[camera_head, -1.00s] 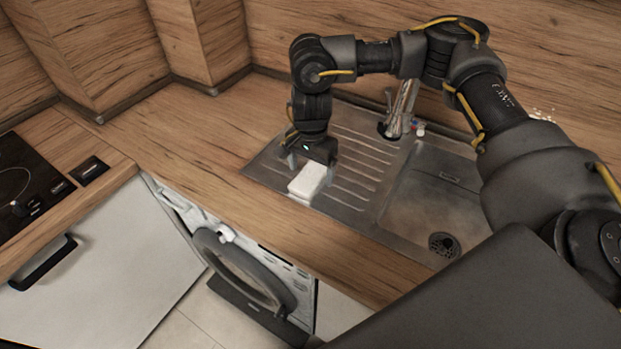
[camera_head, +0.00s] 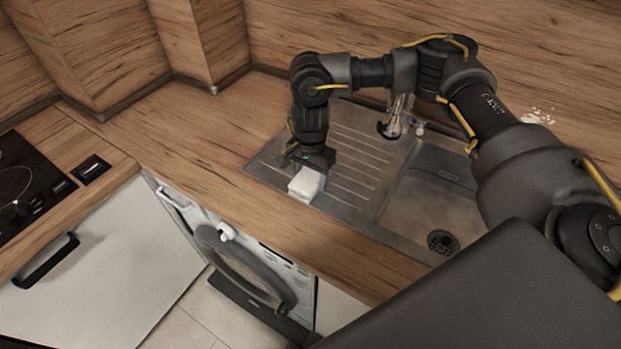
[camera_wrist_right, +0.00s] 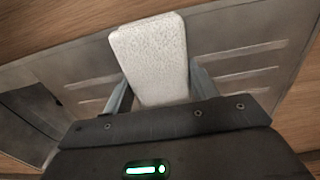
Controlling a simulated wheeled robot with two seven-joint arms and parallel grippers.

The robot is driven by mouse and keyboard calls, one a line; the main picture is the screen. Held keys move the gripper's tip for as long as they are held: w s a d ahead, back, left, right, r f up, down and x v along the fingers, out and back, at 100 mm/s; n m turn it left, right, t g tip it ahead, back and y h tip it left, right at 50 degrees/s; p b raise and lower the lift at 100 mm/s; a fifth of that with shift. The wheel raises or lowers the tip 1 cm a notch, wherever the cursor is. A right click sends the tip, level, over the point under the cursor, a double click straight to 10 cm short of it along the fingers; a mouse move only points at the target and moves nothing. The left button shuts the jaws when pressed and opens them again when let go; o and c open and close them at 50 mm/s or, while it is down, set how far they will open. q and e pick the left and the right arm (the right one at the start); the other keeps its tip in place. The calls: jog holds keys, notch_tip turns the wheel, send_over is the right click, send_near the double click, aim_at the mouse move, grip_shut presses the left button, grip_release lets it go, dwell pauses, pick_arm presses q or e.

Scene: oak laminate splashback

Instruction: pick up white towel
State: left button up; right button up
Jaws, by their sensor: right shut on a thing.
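The white towel (camera_head: 305,184) is a small, folded, block-like bundle at the left end of the sink's drainboard. In the right wrist view the towel (camera_wrist_right: 152,58) shows a speckled white face and lies between the two fingers. My right gripper (camera_head: 306,172) points down over the towel and is shut on it. In the right wrist view the fingers of the right gripper (camera_wrist_right: 160,92) are on either side of the towel. I cannot tell whether the towel is clear of the drainboard. My left gripper is not in view.
The steel sink (camera_head: 368,215) has a ribbed drainboard and a basin on the right, with a faucet (camera_head: 398,115) behind. Bare wooden counter (camera_head: 190,130) lies to the left. A hob (camera_head: 30,180) is at far left. A washing machine (camera_head: 240,265) with a round door stands below.

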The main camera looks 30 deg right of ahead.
aim_at(310, 174)
jog(key=shift+r, duration=0.15)
jog(key=shift+r+b, duration=0.2)
jog(key=shift+b, duration=0.1)
notch_tip(310, 174, up, 2)
jog(key=shift+w+r+b, duration=0.1)
jog(key=shift+r+b, duration=0.1)
jog(key=shift+b, duration=0.4)
jog(key=s+r, duration=0.1)
jog(key=r, duration=0.1)
jog(key=s+a+r, duration=0.1)
jog(key=s+r, duration=0.1)
jog(key=s+a+r+b, duration=0.1)
jog(key=shift+s+a+r, duration=0.2)
jog(key=shift+r, duration=0.2)
jog(key=s+a+r+b, duration=0.2)
jog(key=s+a+r, duration=0.2)
jog(key=s, duration=0.4)
jog(key=shift+a, duration=0.2)
jog(key=o, duration=0.6)
jog(key=c, duration=0.4)
